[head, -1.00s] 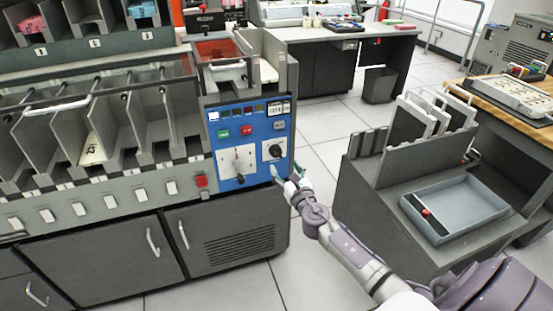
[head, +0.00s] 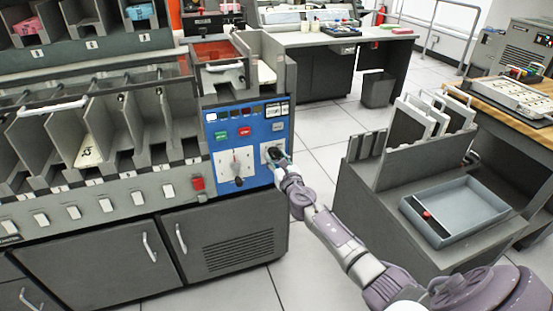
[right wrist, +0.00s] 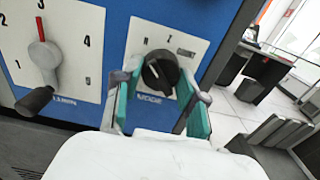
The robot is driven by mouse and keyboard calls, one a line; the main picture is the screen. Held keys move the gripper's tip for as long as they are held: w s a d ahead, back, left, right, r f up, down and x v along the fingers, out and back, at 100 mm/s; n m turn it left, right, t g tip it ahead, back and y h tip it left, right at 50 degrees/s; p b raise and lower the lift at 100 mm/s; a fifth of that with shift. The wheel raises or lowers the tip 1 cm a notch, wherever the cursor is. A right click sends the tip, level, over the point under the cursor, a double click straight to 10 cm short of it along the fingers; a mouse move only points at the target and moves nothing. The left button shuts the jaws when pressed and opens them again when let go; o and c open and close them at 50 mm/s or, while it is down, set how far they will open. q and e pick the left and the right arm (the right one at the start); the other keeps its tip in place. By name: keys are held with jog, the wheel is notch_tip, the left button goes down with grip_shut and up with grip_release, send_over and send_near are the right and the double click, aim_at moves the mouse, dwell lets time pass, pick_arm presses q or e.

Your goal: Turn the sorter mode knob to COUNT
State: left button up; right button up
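The mode knob (right wrist: 160,72) is black and round with a white pointer mark, on a white plate marked MODE on the blue sorter panel (head: 225,118). In the head view the knob (head: 272,153) is partly hidden by my right gripper (head: 276,163). In the right wrist view my right gripper (right wrist: 160,78) is open, with one teal finger on each side of the knob. I cannot tell whether the fingers touch it. My left gripper is not in view.
A numbered selector with a black-handled lever (right wrist: 42,70) is left of the knob. Green (head: 221,135) and red (head: 244,131) buttons are above. A grey cart with a blue-grey tray (head: 455,212) stands right of my arm. Floor is clear between cart and sorter.

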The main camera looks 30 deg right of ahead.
jog(key=c, duration=0.5)
jog(key=shift+o, duration=0.2)
